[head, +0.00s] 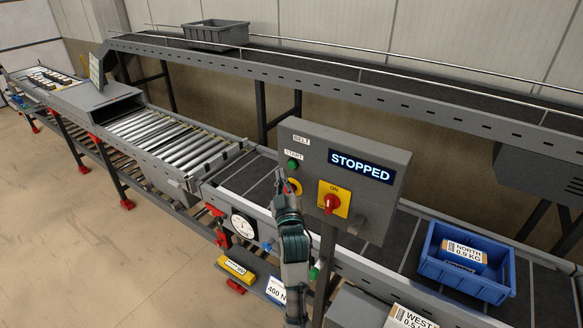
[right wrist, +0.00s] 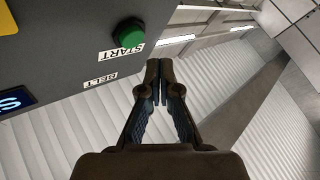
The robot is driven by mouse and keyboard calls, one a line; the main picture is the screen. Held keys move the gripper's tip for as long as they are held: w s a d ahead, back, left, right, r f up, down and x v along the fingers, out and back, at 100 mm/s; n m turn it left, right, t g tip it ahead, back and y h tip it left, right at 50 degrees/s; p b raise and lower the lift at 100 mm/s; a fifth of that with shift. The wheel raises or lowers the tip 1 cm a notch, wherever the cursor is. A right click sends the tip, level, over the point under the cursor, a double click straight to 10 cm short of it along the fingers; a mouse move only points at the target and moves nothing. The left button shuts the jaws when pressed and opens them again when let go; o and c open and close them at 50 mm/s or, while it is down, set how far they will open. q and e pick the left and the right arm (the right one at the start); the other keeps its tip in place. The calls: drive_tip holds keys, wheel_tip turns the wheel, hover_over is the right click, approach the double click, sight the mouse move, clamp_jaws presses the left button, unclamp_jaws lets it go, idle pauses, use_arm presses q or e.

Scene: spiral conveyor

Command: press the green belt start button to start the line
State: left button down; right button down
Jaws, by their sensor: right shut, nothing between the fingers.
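The green start button (head: 293,164) sits at the upper left of a grey control box (head: 375,195), under a BELT START label. The box's display (head: 361,167) reads STOPPED. A red rotary switch (head: 331,203) on a yellow plate is set below the display. My right gripper (head: 284,177) is shut and empty, just below the green button in the head view, and partly covers a yellow part there. In the right wrist view the green button (right wrist: 127,33) is up and left of the shut fingertips (right wrist: 157,68), with a visible gap in the picture. My left gripper is out of view.
A blue tote (head: 467,262) with a labelled box lies on the belt at the right. A grey tote (head: 215,33) stands on the upper conveyor. A roller section (head: 160,135) and a round gauge (head: 243,225) are to the left. Open floor is at lower left.

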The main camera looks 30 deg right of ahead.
sight(292, 165)
drive_tip(key=shift+w+d+r, duration=0.15)
drive_tip(key=shift+w+d, duration=0.2)
drive_tip(key=shift+d, duration=0.45)
drive_tip(key=shift+d+p, duration=0.1)
drive_tip(key=shift+p, duration=0.2)
idle(0.6)
drive_tip(key=shift+w+d, duration=0.1)
drive_tip(key=shift+d, duration=0.2)
